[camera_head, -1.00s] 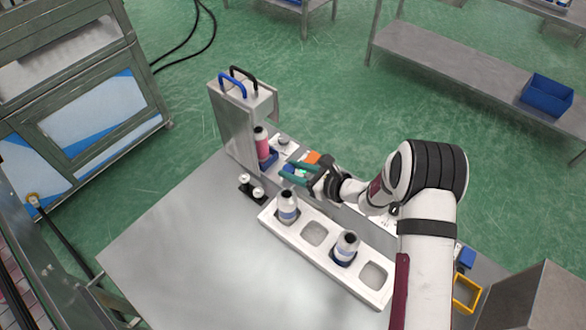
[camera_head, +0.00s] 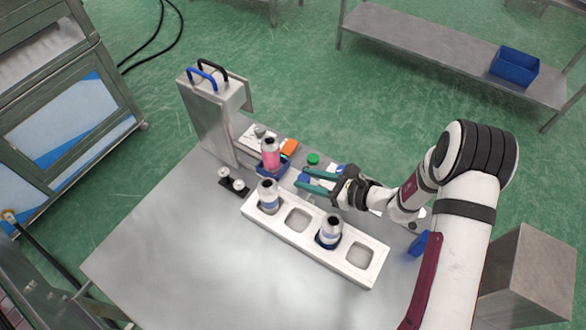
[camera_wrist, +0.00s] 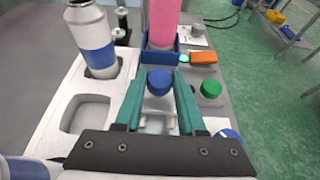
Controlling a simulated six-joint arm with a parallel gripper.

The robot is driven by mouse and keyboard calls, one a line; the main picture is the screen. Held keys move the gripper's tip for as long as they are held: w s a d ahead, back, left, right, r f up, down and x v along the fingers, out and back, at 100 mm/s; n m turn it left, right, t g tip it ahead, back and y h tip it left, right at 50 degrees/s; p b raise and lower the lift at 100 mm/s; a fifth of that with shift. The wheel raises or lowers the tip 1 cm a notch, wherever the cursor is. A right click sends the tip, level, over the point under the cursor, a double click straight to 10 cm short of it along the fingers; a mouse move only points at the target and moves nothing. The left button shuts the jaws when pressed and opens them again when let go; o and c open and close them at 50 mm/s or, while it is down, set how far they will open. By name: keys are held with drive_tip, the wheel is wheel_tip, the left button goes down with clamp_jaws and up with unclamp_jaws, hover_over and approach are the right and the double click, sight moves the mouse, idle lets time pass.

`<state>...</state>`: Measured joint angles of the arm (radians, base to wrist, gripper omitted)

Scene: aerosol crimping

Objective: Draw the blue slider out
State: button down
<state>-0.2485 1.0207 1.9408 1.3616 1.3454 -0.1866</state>
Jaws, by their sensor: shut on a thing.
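The blue slider (camera_head: 272,170) carries an upright pink can (camera_head: 270,155) and sits out to the right of the grey press (camera_head: 210,115). In the wrist view the slider (camera_wrist: 175,53) lies straight ahead, with the can (camera_wrist: 163,22) standing in it. A round blue knob (camera_wrist: 160,82) is on its near side, above a grey bar. My gripper (camera_head: 303,180) is shut on this knob, a green finger on each side, as the wrist view shows. The finger contact on the knob is hard to see exactly.
A white rack (camera_head: 350,262) with two blue-banded cans stands beside my gripper. An orange block (camera_head: 290,147) and a green button (camera_head: 313,159) lie on the far side. A black holder (camera_head: 231,180) with small white parts is near the press. The left tabletop is clear.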

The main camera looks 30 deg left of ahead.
drive_tip(key=shift+d, duration=0.8)
drive_tip(key=c, duration=0.5)
unclamp_jaws()
drive_tip(key=v, duration=1.5)
drive_tip(key=shift+d, duration=0.4)
drive_tip(key=shift+r, duration=0.1)
